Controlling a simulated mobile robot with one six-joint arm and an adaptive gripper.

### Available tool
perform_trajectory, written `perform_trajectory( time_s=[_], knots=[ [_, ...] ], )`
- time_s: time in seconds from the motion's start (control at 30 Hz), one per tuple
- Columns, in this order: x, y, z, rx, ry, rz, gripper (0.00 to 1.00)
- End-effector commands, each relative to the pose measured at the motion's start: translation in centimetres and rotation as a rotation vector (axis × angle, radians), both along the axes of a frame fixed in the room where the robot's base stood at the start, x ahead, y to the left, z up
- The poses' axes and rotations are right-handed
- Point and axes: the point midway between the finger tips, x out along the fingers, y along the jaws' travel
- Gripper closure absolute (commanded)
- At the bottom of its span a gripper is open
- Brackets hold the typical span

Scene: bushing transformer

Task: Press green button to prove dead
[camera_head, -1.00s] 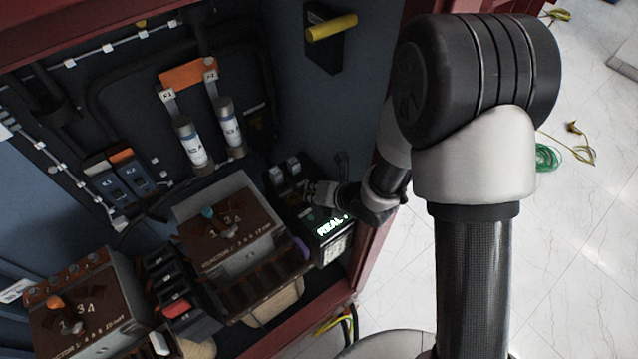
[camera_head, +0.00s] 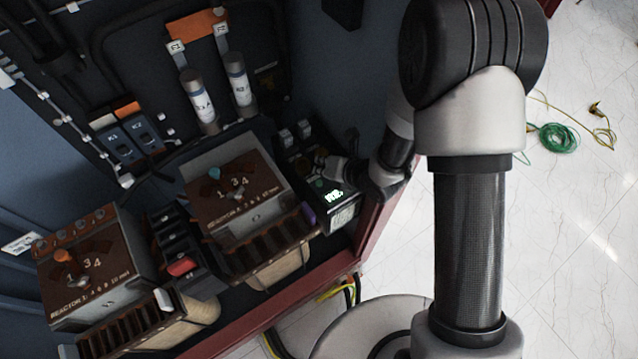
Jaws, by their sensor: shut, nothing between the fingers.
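A dark tester box (camera_head: 322,205) stands at the right end of the cabinet floor, with a small lit green-white display (camera_head: 334,198) on its face. The text on the display is too small to read surely. A small, dim green button (camera_head: 316,183) shows on its face, just left of the display and partly hidden. My gripper (camera_head: 320,169) is shut and empty, reaching in from the right with its fingertips at the box, close above the button. I cannot tell whether the fingertips touch the button.
Two brown reactor boxes with dials, the middle one (camera_head: 237,193) and the left one (camera_head: 98,262), stand left of the tester. A red switch (camera_head: 182,266) sits between them. The red cabinet edge (camera_head: 374,232) is close to my arm. Cables (camera_head: 556,138) lie on the open floor right.

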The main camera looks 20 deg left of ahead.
Motion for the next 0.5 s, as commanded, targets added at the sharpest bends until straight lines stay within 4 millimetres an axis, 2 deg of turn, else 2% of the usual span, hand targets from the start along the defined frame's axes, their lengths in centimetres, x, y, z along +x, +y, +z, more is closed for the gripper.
perform_trajectory(
  time_s=[0.03, 0.2, 0.5],
  knots=[
    [0.0, 0.0, -1.0, 0.0, 0.001, 0.0, 1.0],
    [0.0, 0.0, -2.7, 0.0, -0.002, 0.0, 1.0],
    [0.0, 0.0, -3.2, 0.001, -0.001, 0.0, 1.0]
  ],
)
